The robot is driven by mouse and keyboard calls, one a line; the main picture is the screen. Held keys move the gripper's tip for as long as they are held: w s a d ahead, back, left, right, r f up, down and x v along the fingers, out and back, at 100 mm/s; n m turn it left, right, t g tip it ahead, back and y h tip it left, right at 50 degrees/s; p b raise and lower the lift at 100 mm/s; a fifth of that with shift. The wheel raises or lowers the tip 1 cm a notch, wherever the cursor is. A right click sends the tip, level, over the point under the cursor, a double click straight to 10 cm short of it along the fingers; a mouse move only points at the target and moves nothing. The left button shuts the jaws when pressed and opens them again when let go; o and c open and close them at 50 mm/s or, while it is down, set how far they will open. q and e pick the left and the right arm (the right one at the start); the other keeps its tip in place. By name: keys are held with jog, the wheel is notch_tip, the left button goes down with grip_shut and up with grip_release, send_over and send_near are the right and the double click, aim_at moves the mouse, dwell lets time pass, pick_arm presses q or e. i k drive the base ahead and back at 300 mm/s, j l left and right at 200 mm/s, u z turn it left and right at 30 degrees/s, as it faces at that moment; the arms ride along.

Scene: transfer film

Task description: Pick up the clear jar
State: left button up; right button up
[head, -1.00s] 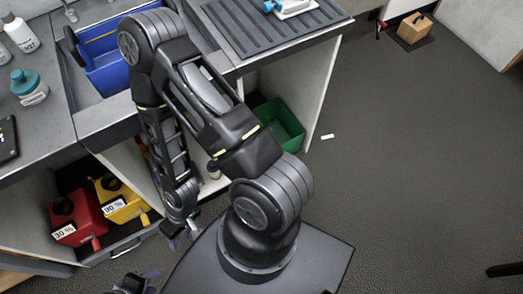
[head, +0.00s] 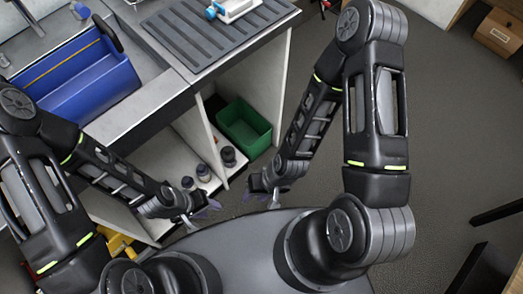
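Small jars with dark caps stand in the low white shelf compartment: one at the left (head: 188,184), one in the middle (head: 204,174) and one at the right (head: 229,156). They are too small for me to tell which is the clear jar. My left gripper (head: 204,212) is in front of the shelf, just below the jars in the head view, with its fingers apart and empty. My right gripper (head: 261,199) is to the right of the jars, beyond the divider, also with its fingers apart and empty.
A white divider (head: 212,140) separates the jars from a green bin (head: 243,127). Above are the counter with a blue tub (head: 85,85) and a ribbed black mat (head: 190,35). A yellow container (head: 115,243) is at the lower left. Floor at the right is mostly free.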

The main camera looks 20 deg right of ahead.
aim_at(228, 154)
jog(key=l+u, duration=0.25)
jog(key=l, duration=2.65)
jog(key=i+j, duration=0.45)
